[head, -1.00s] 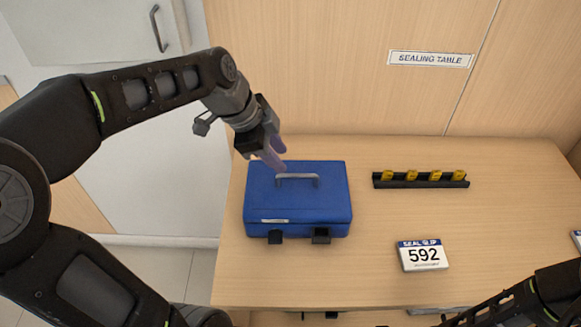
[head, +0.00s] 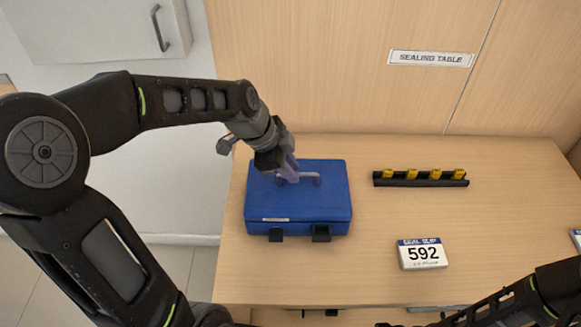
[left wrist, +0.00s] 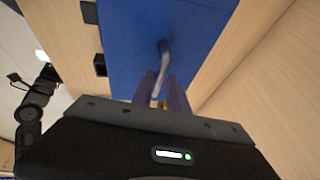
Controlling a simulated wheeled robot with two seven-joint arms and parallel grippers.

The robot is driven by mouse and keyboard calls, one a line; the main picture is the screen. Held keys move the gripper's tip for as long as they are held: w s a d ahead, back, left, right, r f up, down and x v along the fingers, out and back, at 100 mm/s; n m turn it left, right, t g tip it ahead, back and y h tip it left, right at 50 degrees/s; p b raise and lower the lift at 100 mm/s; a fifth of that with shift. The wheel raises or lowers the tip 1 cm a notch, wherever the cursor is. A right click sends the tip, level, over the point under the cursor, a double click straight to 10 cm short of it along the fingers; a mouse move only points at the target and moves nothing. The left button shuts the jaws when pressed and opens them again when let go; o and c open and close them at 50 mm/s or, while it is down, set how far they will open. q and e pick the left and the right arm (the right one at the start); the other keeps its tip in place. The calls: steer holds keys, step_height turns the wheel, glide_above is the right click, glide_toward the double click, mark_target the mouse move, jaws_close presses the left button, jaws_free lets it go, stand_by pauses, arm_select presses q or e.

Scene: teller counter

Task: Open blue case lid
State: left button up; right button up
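The blue case (head: 300,205) sits on the table with its lid closed. It has a grey handle (head: 312,180) on top and two dark latches on its front side, one of them the right latch (head: 320,233). My left gripper (head: 289,172) is over the lid at the handle's left part, pointing down. In the left wrist view, my left gripper's purple fingers (left wrist: 162,92) stand apart with the handle (left wrist: 163,58) running between them. I cannot tell whether they touch it. My right arm (head: 510,300) shows at the lower right; its fingers cannot be made out.
A black rack (head: 420,183) with several yellow pieces lies right of the case. A seal slip card (head: 422,254) marked 592 lies nearer the front. A wood panel with a "SEALING TABLE" sign (head: 430,58) stands behind. The table (head: 480,225) is bare around the card.

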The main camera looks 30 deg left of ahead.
arm_select(q)
jaws_close()
stand_by(1.1)
